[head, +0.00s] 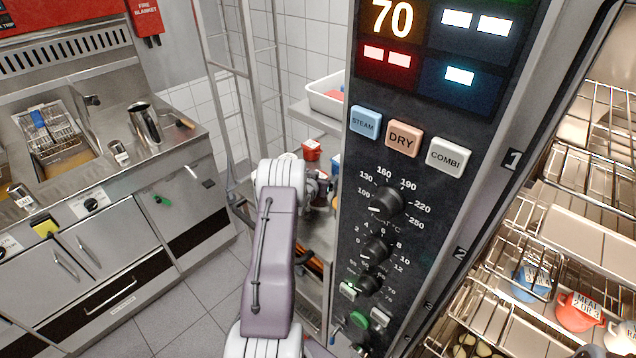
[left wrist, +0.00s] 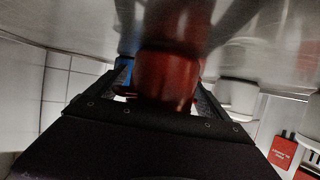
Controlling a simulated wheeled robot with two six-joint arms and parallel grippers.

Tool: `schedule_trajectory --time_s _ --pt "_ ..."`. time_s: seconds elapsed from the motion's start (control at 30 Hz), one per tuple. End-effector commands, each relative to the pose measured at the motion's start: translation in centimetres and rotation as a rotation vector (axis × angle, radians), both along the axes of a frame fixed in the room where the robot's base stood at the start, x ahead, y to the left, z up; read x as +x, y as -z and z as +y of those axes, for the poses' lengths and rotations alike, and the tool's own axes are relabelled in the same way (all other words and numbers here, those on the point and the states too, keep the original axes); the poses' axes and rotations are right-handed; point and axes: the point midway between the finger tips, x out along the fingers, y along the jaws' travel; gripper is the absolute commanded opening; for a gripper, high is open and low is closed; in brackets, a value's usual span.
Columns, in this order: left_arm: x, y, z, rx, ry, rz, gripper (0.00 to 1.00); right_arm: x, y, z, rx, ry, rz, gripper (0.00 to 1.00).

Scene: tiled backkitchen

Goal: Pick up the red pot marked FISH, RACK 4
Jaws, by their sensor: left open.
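My left gripper (head: 320,190) reaches in beside the oven's control panel, over a steel surface, partly hidden by my own arm and the panel. In the left wrist view, a dark red pot (left wrist: 166,76) stands between the open fingers. I cannot tell whether they touch it. No label is readable on it. In the head view a small red pot (head: 311,149) stands just behind the gripper. I cannot tell whether it is the same pot. My right gripper is not in view.
The oven control panel (head: 425,215) stands close right of my left arm. A blue item (left wrist: 124,72) and a white pot (left wrist: 238,95) flank the red pot. A white tub (head: 326,100) sits on a higher shelf. A red pot marked MEAL (head: 577,312) sits on the oven racks.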

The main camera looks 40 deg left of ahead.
Motion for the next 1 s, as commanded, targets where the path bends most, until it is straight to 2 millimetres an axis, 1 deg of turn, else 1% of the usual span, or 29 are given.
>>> schedule_trajectory --time_s 0.13,0.17,0.2,0.27,0.3,0.37,0.4,0.43,0.47,0.67,0.73,0.77,1.0 --pt "0.0 0.0 0.0 0.000 0.000 0.000 0.90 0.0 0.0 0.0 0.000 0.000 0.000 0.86" --pt "0.0 0.0 0.0 0.000 0.000 0.000 0.87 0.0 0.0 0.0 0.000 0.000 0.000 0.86" --pt "0.0 0.0 0.0 0.000 0.000 0.000 0.76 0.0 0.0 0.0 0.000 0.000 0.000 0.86" --pt "0.0 0.0 0.0 0.000 0.000 0.000 0.60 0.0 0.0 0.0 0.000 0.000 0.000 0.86" --pt "0.0 0.0 0.0 0.000 0.000 0.000 0.48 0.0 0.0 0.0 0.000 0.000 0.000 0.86" --pt "0.0 0.0 0.0 0.000 0.000 0.000 0.32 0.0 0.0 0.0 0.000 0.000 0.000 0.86" --pt "0.0 0.0 0.0 0.000 0.000 0.000 0.21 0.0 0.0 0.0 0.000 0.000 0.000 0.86" --pt "0.0 0.0 0.0 0.000 0.000 0.000 0.12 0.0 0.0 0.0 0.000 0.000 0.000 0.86" --pt "0.0 -0.1 0.0 0.001 0.000 -0.002 0.08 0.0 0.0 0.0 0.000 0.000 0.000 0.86" --pt "0.0 -0.2 0.0 0.001 0.000 -0.002 0.08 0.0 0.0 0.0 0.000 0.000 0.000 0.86" --pt "0.0 -1.0 0.1 0.002 -0.001 -0.004 0.08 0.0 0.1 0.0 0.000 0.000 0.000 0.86" --pt "0.0 -1.6 0.1 0.002 -0.001 -0.005 0.08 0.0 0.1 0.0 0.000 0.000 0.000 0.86" --pt "0.0 -7.5 0.1 0.004 0.000 -0.006 0.08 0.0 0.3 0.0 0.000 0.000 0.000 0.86"
